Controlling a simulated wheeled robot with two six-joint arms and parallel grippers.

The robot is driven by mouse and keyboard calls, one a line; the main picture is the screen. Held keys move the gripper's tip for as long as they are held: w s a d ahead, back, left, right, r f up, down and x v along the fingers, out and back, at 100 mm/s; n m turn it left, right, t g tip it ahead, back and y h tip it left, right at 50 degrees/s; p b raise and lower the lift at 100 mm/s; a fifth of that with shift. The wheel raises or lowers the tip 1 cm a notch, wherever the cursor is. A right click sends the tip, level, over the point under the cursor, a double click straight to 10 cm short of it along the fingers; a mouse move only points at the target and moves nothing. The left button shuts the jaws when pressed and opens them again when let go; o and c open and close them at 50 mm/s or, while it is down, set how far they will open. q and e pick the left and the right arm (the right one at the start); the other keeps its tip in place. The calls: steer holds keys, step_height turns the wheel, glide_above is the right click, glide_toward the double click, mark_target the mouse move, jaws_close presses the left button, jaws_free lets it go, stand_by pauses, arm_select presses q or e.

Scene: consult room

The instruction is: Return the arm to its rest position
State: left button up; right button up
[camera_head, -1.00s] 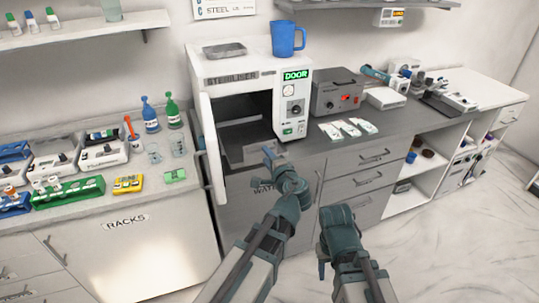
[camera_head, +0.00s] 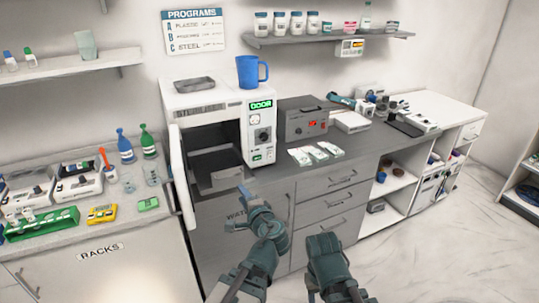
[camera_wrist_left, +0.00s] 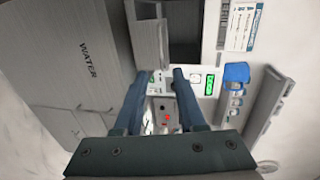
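My left gripper (camera_head: 243,194) is in front of the grey cabinet below the steriliser, low and apart from it. In the left wrist view its two fingers (camera_wrist_left: 160,88) stand apart with nothing held between them. My right arm is bent low at the bottom middle of the head view, and its gripper (camera_head: 312,287) points down; its fingers are too unclear to judge. The white steriliser (camera_head: 258,152) has its door (camera_head: 182,178) swung open to the left and its green display reads DOOR. A grey tray (camera_head: 226,179) shows at the mouth of its dark chamber.
A blue mug (camera_head: 251,72) and a metal tray (camera_head: 194,85) stand on the steriliser. White packets (camera_head: 316,153) and a grey device (camera_head: 307,123) are on the counter (camera_head: 280,176). Racks and bottles (camera_head: 125,147) are at left. Floor at right is clear.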

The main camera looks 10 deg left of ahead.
arm_select(q)
steer(key=s+d+f+n+g+h, duration=0.35)
steer(key=s+f+n+g, duration=0.4)
steer(key=f, duration=0.55)
steer(key=s+d+f+g+h, duration=0.4)
steer(key=s+d+g, duration=0.1)
steer(key=s+d, duration=0.5)
steer(key=shift+s+g, duration=0.35)
steer(key=shift+s, duration=0.55)
